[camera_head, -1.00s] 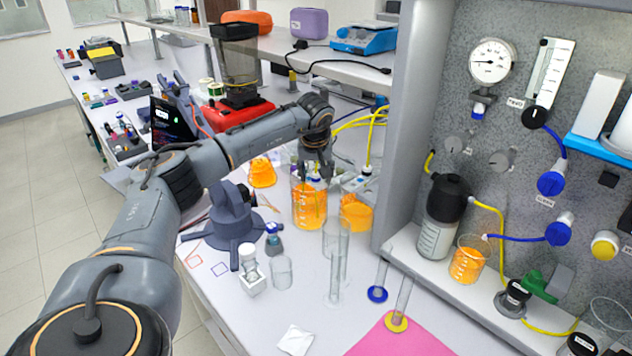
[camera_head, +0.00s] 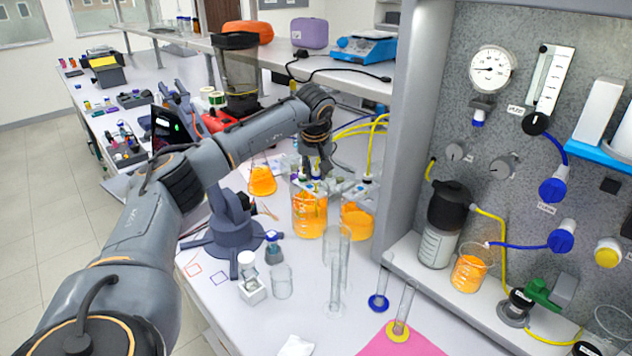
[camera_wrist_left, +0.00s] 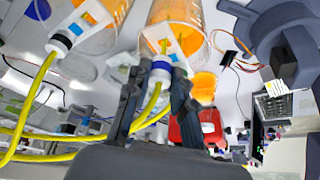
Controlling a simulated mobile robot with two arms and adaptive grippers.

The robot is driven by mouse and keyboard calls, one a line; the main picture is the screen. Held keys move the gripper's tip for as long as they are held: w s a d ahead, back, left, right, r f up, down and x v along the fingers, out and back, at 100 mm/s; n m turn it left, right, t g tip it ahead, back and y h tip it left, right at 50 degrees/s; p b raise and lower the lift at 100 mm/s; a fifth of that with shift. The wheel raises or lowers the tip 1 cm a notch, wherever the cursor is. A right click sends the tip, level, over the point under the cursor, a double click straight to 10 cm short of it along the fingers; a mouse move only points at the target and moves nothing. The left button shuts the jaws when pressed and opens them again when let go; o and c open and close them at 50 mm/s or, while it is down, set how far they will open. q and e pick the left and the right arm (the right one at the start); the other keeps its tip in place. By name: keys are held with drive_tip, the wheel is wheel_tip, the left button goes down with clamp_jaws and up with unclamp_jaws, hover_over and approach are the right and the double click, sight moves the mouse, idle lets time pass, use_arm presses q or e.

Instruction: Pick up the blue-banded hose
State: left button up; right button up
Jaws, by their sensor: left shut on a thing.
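My left gripper (camera_head: 318,174) is above a beaker of orange liquid (camera_head: 309,215) in the head view. In the left wrist view its two dark fingers (camera_wrist_left: 155,95) are shut on a hose fitting with a blue band and white collar (camera_wrist_left: 160,68). Yellow hose runs back from this fitting between the fingers. A white plate with a blue square (camera_wrist_left: 166,38) sits just beyond it, over the beaker. My right gripper is not in view.
A second orange-filled beaker (camera_head: 357,222) stands close on the right, and an orange-filled flask (camera_head: 262,180) on the left. Tall glass cylinders (camera_head: 336,270) stand in front. The grey rig panel (camera_head: 520,130) rises at the right.

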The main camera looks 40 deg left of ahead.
use_arm(q)
wheel_tip(320, 180, up, 15)
drive_tip(key=b, duration=0.1)
idle(0.3)
drive_tip(key=shift+o, duration=1.4)
drive_tip(key=shift+f, duration=0.1)
clamp_jaws()
